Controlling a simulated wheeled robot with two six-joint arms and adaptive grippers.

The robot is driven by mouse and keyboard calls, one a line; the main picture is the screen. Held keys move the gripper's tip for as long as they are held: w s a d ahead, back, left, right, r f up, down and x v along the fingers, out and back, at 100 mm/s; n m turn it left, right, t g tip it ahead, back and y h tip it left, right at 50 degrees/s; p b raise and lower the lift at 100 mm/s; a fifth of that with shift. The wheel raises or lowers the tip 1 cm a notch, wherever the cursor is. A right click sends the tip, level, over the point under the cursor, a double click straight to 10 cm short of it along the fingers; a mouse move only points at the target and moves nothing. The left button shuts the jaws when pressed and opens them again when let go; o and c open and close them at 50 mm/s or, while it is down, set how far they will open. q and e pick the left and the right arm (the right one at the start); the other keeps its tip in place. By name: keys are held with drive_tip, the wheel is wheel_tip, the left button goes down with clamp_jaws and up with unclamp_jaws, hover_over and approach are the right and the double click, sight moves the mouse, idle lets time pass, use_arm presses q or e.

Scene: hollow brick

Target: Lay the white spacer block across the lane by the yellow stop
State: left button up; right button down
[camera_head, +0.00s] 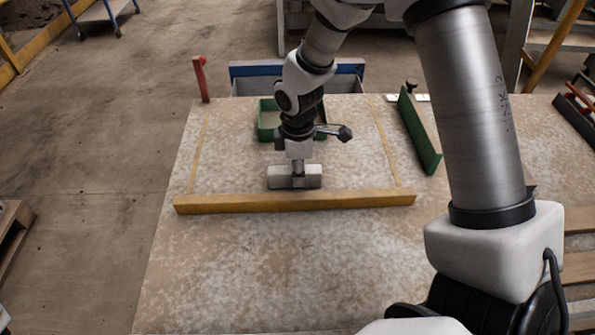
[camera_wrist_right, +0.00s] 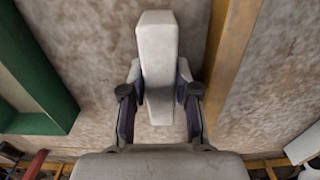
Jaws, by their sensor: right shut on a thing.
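The white spacer block (camera_head: 281,179) is behind the yellow stop (camera_head: 295,203) in the head view, near the middle of the lane. Its long side runs roughly along the stop, with a narrow gap between them. My right gripper (camera_head: 297,172) points down and is shut on the block. In the right wrist view the block (camera_wrist_right: 157,48) stands between the two fingers (camera_wrist_right: 160,85), with the yellow stop (camera_wrist_right: 236,50) to its right. I cannot tell whether the block rests on the table or is just above it. My left gripper is not in view.
A green tray (camera_head: 264,133) is behind the block, partly hidden by my arm. Thin yellow lines (camera_head: 200,147) run along the lane's sides. A green bar (camera_head: 420,133) stands to the right, a red post (camera_head: 201,80) at the back left. The table (camera_head: 230,260) before the stop is clear.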

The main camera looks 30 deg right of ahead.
drive_tip(key=c, duration=0.9)
unclamp_jaws()
drive_tip(key=shift+f, duration=0.1)
drive_tip(key=shift+o, duration=0.2)
wheel_tip(320, 180, up, 12)
drive_tip(key=p, duration=0.4)
drive_tip(key=shift+r, duration=0.25)
